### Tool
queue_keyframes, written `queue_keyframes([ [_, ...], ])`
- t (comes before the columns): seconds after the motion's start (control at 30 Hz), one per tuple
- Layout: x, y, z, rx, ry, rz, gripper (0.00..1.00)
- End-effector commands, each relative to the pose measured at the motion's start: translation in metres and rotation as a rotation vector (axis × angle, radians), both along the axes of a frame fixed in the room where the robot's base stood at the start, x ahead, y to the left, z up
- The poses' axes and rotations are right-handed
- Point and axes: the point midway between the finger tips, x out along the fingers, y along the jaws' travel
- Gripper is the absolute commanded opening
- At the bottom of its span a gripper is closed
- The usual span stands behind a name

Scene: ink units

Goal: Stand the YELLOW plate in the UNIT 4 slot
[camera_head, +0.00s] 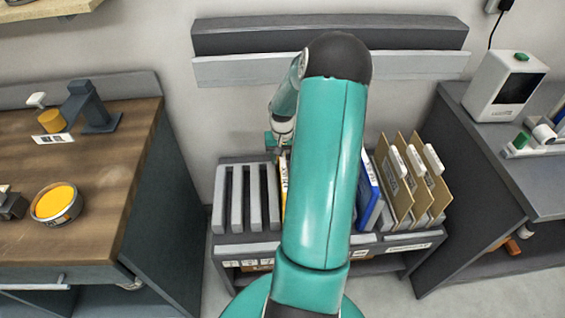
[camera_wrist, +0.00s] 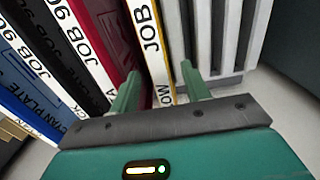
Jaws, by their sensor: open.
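The YELLOW plate (camera_wrist: 150,38) stands upright in the rack, with a white spine label reading JOB and part of YELLOW. A yellow sliver of it (camera_head: 284,185) shows beside my arm in the head view. My gripper (camera_wrist: 160,73) is open, with one green finger on each side of this plate's spine. I cannot tell whether either finger touches it. In the head view my gripper (camera_head: 278,146) is small and partly hidden by my arm. No UNIT 4 label is readable in either view.
A magenta plate (camera_wrist: 105,30), a black plate and a blue plate (camera_wrist: 25,100) stand left of the yellow one in the wrist view. Empty grey slots (camera_head: 236,200) are at the rack's left. Brown folders (camera_head: 410,180) stand right. A wooden-topped bench (camera_head: 95,165) holds an ink tin (camera_head: 56,204).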

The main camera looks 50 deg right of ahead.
Motion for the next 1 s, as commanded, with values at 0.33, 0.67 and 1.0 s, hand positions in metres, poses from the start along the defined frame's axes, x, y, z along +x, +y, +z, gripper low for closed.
queue_keyframes([
  [0.33,0.001,0.000,0.078,-0.004,-0.002,0.000,0.47],
  [0.67,0.000,0.000,0.104,0.000,0.000,-0.001,0.47],
  [1.0,0.000,0.000,0.110,-0.001,0.000,0.000,0.47],
])
